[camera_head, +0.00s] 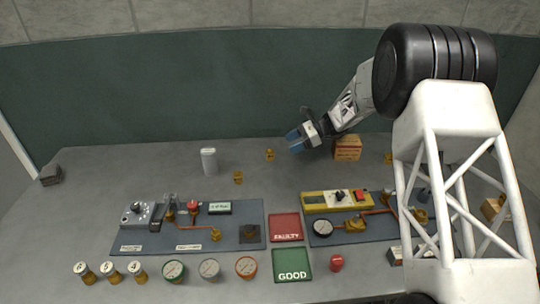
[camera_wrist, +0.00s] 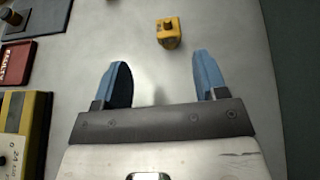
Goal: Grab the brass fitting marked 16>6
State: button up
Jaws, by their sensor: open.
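Small brass fittings stand on the table in the head view: one (camera_head: 269,154) just left of my gripper, one (camera_head: 238,177) farther left and nearer, and one (camera_head: 388,157) by my arm at right. No 16>6 marking is readable on any of them. My gripper (camera_head: 294,141) is open and empty, its blue fingers pointing left. In the wrist view, one brass fitting (camera_wrist: 168,33) stands beyond the spread fingertips (camera_wrist: 160,70), roughly in line with the gap and apart from both fingers.
A wooden crate (camera_head: 348,148) stands right of my gripper, and a white canister (camera_head: 208,161) at left. Two equipment mats, a red FAULTY tray (camera_head: 286,227) and a green GOOD tray (camera_head: 292,264) lie nearer. The table between gripper and fitting is clear.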

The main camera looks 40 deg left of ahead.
aim_at(270, 151)
jog(key=shift+s+a+f, duration=0.15)
jog(key=shift+a+f, duration=0.7)
jog(key=shift+a, duration=0.25)
jog(key=shift+x, duration=1.25)
jog(key=shift+x, duration=2.65)
jog(key=shift+s+d, duration=0.1)
jog(key=shift+d, duration=0.05)
jog(key=c, duration=1.1)
